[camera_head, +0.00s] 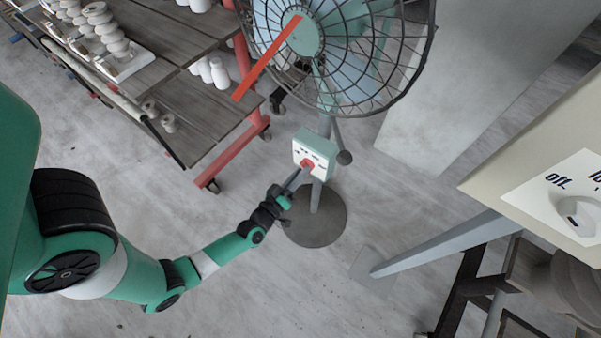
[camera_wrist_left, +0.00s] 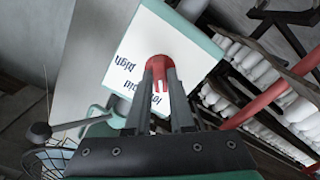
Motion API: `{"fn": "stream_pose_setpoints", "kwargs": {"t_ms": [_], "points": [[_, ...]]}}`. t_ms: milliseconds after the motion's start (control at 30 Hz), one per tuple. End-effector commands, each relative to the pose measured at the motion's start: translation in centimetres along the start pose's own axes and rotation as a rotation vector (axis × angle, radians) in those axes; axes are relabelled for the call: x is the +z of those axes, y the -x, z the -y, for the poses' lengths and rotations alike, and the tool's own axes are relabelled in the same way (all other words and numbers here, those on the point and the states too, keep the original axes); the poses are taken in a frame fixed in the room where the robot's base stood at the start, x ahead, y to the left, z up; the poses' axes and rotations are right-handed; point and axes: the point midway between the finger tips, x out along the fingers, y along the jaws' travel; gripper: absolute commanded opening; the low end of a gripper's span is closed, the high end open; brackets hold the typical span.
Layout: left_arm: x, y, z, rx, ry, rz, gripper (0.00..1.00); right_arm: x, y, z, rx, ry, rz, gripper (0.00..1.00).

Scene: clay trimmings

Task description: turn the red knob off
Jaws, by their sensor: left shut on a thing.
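The red knob (camera_head: 308,164) sits on the white face of a small control box (camera_head: 316,150) on the stand of a large caged fan (camera_head: 330,50). My left gripper (camera_head: 299,174) reaches up to the box from the lower left. In the left wrist view the two dark fingers of my left gripper (camera_wrist_left: 162,76) are shut on the red knob (camera_wrist_left: 160,62), one on each side. Dark lettering, including "high", is printed on the box face (camera_wrist_left: 125,62). The fingers hide part of the knob and lettering, so its setting cannot be told. My right gripper is not in view.
A wooden shelf rack (camera_head: 190,105) with white pottery stands left of the fan. The fan's round base (camera_head: 316,225) rests on the grey floor. A cream panel (camera_head: 540,140) with a white knob (camera_head: 578,214) and the word "off" is at the right.

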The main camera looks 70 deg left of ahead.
Motion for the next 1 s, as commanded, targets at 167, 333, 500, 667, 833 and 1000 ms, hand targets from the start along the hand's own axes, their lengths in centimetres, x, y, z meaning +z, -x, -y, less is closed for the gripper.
{"fn": "stream_pose_setpoints", "kwargs": {"t_ms": [167, 333, 500, 667, 833, 1000], "points": [[0.08, 0.0, 0.05, 0.001, 0.153, -0.001, 0.0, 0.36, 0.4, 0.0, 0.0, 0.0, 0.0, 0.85], [0.07, 0.01, 0.05, 0.001, 0.29, -0.001, 0.0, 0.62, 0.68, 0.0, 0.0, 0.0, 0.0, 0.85], [0.07, 0.03, 0.05, 0.0, 0.4, 0.0, 0.0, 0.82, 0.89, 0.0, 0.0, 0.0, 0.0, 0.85], [0.04, 0.02, 0.01, 0.0, 0.47, 0.0, 0.0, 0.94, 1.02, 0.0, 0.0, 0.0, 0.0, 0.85], [0.02, 0.02, -0.01, 0.0, 0.509, 0.001, 0.0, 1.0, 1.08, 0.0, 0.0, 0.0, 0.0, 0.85], [0.01, 0.02, -0.02, 0.0, 0.521, 0.001, 0.0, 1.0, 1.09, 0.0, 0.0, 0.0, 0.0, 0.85]]}}
